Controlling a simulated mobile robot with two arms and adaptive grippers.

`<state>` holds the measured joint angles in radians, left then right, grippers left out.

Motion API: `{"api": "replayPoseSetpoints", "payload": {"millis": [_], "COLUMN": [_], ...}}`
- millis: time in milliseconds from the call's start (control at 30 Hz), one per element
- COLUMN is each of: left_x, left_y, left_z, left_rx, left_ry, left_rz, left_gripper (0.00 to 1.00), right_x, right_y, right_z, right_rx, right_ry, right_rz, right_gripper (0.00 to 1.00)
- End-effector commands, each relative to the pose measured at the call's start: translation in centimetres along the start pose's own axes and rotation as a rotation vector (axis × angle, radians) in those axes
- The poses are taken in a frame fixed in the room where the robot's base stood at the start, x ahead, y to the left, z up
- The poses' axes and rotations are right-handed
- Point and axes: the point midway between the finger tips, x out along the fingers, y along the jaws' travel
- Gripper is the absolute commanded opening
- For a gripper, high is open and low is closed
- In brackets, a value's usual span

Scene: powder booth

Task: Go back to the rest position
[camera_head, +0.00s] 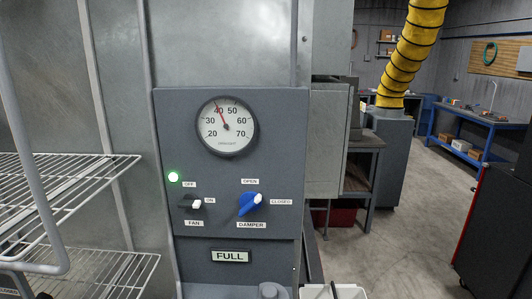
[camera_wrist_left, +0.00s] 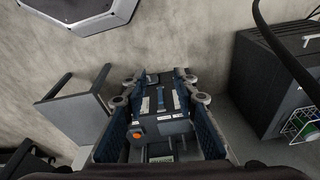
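In the left wrist view my left gripper (camera_wrist_left: 160,86) has its two blue-padded fingers spread wide apart. Nothing is held between them. A dark device with an orange button (camera_wrist_left: 138,135) shows in the gap, lower down, and may be part of my own body. Neither gripper shows in the head view, and my right gripper is in no view. The head view faces a grey control panel (camera_head: 175,130). Its gauge (camera_head: 227,126) reads about 40. A green lamp (camera_head: 173,177) is lit. The fan switch (camera_head: 194,205) points to ON. The blue damper knob (camera_head: 248,205) points up-right, between OPEN and CLOSED.
A white wire rack (camera_head: 75,165) stands close on the left. A dark cabinet with red edge (camera_head: 500,215) stands at the right. Open floor (camera_head: 415,235) lies between. In the wrist view a grey stool-like table (camera_wrist_left: 75,110) and a black box (camera_wrist_left: 275,80) flank my gripper.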

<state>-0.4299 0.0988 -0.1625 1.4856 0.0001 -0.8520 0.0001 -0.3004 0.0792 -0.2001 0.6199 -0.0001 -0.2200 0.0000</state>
Motion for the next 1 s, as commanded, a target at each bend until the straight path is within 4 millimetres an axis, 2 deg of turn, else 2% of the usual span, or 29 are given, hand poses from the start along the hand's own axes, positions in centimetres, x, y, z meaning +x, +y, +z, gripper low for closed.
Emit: {"api": "replayPoseSetpoints", "payload": {"millis": [33, 200, 333, 500, 600, 700, 1000], "left_x": [2.2, 7.7, 10.8, 13.0, 13.6, 13.7, 13.7], "left_y": [0.1, 0.4, 0.6, 0.6, 0.6, 0.6, 0.6], "left_z": [1.8, 7.4, 12.0, 17.0, 18.7, 19.6, 19.7], "left_rx": [0.002, 0.010, 0.015, 0.021, 0.024, 0.025, 0.025], "left_ry": [-0.017, -0.049, -0.071, -0.093, -0.099, -0.102, -0.102], "left_rz": [0.001, 0.005, 0.007, 0.008, 0.009, 0.009, 0.009], "left_gripper": [0.27, 0.27, 0.27, 0.27, 0.27, 0.27, 0.27], "right_x": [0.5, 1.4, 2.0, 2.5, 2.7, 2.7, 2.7], "right_y": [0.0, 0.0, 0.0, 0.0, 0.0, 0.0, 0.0], "right_z": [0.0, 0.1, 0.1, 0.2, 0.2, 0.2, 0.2], "right_rx": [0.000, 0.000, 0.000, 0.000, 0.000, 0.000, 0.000], "right_ry": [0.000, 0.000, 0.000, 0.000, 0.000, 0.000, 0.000], "right_rz": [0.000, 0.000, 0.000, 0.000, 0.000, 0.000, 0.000], "right_gripper": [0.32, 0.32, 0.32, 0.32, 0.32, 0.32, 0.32]}}
